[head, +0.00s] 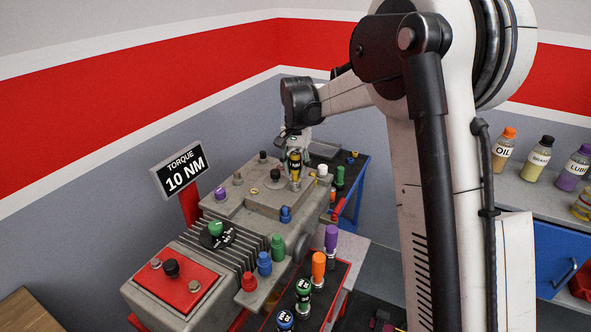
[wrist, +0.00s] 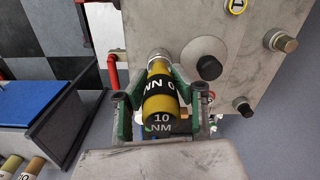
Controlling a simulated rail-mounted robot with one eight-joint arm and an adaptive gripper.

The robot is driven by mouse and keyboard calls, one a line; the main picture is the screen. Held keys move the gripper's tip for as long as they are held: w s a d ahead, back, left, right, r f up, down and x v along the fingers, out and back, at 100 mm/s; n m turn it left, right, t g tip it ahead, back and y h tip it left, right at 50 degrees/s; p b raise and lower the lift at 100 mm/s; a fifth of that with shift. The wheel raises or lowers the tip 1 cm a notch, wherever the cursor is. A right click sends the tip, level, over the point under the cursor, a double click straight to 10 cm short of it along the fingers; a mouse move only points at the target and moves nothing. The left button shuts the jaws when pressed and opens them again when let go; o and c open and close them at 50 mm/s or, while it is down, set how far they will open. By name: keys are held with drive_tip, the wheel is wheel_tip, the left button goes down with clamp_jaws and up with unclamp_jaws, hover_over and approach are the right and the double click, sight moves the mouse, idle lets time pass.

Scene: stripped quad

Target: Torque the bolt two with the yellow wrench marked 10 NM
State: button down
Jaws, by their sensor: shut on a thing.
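The yellow wrench (head: 294,168) has a black band and reads 10 NM in the wrist view (wrist: 161,103). My gripper (head: 296,152) is shut on it, with a green-padded finger on each side in the wrist view (wrist: 160,92). The wrench is roughly upright over the raised grey plate on the engine block (head: 262,202). Its silver lower end shows only partly, and I cannot tell whether it sits on a bolt. A yellow tag (wrist: 237,5) lies on the block in the wrist view. A number two mark is not readable.
A sign (head: 184,171) reads TORQUE 10 NM. Coloured caps and bolts crowd the block, including a black one (wrist: 208,67). Purple (head: 331,239), orange (head: 318,266) and green (head: 303,290) tools stand in front. Bottles (head: 540,160) stand on the right bench. A blue cart (head: 352,190) is behind.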

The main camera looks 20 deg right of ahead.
sight(296, 153)
drive_tip(key=n+b, duration=0.1)
drive_tip(key=n, duration=0.3)
drive_tip(key=shift+n+b, duration=0.3)
drive_tip(key=shift+n, duration=2.3)
drive_tip(key=shift+m, duration=0.4)
drive_tip(key=shift+r, duration=0.2)
drive_tip(key=shift+r+p, duration=0.85)
drive_tip(key=shift+r, duration=1.05)
